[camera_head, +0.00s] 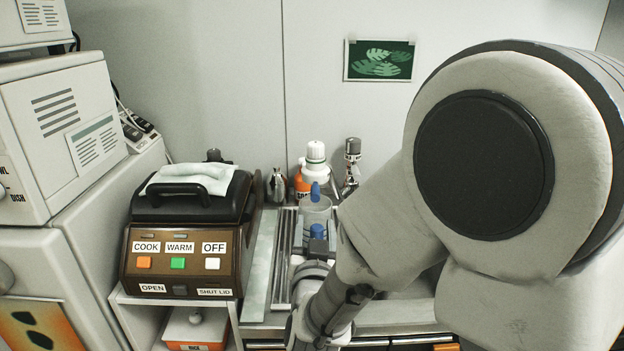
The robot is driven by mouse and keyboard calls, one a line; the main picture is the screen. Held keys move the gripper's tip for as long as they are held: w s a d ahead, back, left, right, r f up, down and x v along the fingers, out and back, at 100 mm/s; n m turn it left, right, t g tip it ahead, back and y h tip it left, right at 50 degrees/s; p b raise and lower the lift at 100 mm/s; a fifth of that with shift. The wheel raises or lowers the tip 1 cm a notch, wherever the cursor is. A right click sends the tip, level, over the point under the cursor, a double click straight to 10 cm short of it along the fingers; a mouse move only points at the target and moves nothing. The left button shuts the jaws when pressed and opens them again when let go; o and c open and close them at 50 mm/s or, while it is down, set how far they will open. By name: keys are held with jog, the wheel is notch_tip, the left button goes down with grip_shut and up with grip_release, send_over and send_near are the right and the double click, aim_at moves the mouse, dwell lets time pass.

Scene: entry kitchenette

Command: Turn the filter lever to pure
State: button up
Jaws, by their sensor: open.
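A metal tap (352,160) stands at the back of the counter, left of my large arm link. A small reddish band shows near its top. I cannot make out the filter lever or any "pure" marking at this size. My gripper (317,211) is at the end of my arm, in front of and a little left of the tap, with blue parts at its tips. It is open, and I see nothing held in it. My arm hides the counter to the right of the tap.
A white-capped orange bottle (315,158) stands just left of the tap. A brown cooker (185,262) with a black lid and a cloth (190,178) on it is at left. White appliances (75,140) fill the far left. A leaf picture (379,60) hangs on the wall.

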aim_at(315, 202)
jog(key=w, duration=1.1)
jog(key=shift+w+d, duration=0.2)
jog(key=shift+w, duration=0.15)
grip_shut()
dwell(0.8)
